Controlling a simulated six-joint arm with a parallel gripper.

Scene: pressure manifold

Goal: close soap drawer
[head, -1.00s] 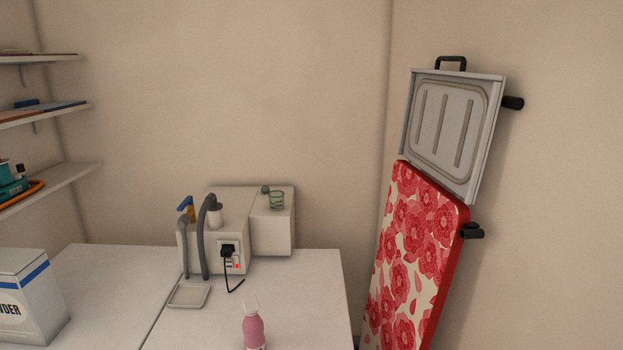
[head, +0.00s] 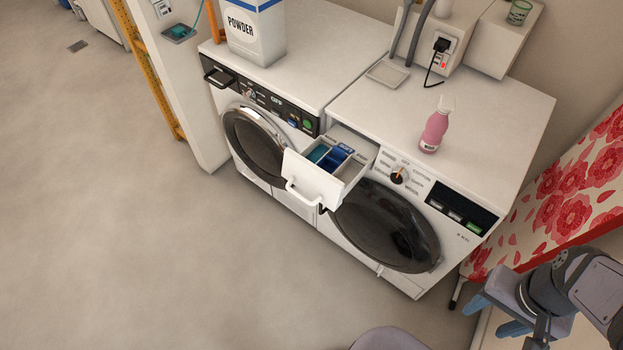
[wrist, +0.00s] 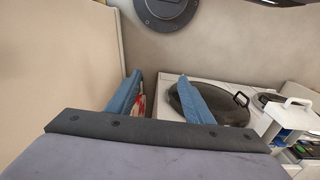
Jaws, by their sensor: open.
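The soap drawer (head: 316,182) is pulled out from the upper left of the right-hand machine (head: 400,215). It has a white front with a white handle (head: 302,195), and blue and teal compartments show inside. In the wrist view the drawer (wrist: 287,122) is at the right edge. My gripper (head: 497,314) is at the lower right in the head view, to the right of the machine and well apart from the drawer. In the wrist view its two blue fingers (wrist: 157,92) are spread with nothing held between them.
A pink bottle (head: 435,130) and a small tray (head: 388,74) stand on the machine top. A powder box (head: 254,35) stands on the left machine. A floral ironing board (head: 560,195) leans near my arm. The floor in front (head: 150,250) is clear.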

